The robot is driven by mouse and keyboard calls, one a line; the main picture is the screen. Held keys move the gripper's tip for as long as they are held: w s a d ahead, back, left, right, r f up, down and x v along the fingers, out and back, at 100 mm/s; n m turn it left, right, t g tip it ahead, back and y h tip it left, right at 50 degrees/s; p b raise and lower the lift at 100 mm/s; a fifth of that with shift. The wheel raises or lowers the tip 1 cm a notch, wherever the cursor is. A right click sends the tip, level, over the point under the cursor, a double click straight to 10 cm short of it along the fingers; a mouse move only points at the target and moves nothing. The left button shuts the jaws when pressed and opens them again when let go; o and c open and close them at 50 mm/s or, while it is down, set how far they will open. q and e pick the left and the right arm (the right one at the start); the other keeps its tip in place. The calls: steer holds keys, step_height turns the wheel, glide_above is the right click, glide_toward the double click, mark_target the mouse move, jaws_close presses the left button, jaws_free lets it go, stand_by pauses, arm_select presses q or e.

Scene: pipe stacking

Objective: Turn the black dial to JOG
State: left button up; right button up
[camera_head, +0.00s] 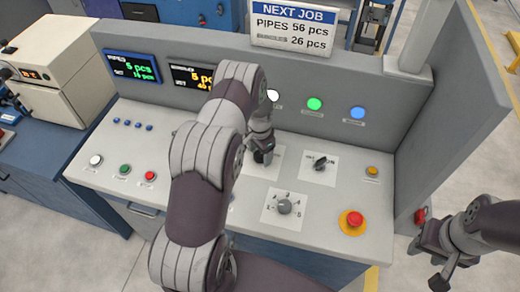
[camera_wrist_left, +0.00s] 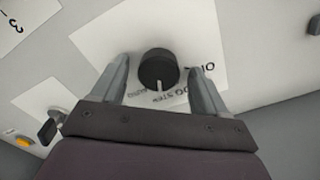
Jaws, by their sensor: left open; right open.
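The black dial (camera_wrist_left: 158,68) sits on a white label plate (camera_wrist_left: 118,45) in the left wrist view. Its white pointer mark is toward the bottom of the picture, by the word STEP. JOG is partly readable beside STEP, and OFF is further right. My left gripper (camera_wrist_left: 160,80) is open, with one finger on each side of the dial and visible gaps. In the head view my left gripper (camera_head: 262,156) is over the plate (camera_head: 266,172), and my arm hides much of the dial. My right gripper (camera_head: 427,265) is open and empty, off the console's right side.
A black selector (camera_head: 320,163) is right of the dial's plate, and a grey numbered knob (camera_head: 284,206) is in front. A red mushroom button (camera_head: 355,218) and an orange button (camera_head: 372,171) are further right. The console's back wall (camera_head: 390,98) rises behind.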

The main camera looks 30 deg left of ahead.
arm_select(q)
steer(key=shift+a+f, duration=0.1)
steer(key=shift+f, duration=0.05)
steer(key=shift+c, duration=0.7)
steer(key=shift+s+d+r, duration=0.1)
steer(key=shift+d+r, duration=0.1)
steer(key=shift+d, duration=0.05)
steer(key=c, duration=0.9)
steer(key=shift+a, duration=0.1)
steer(key=shift+f, duration=0.1)
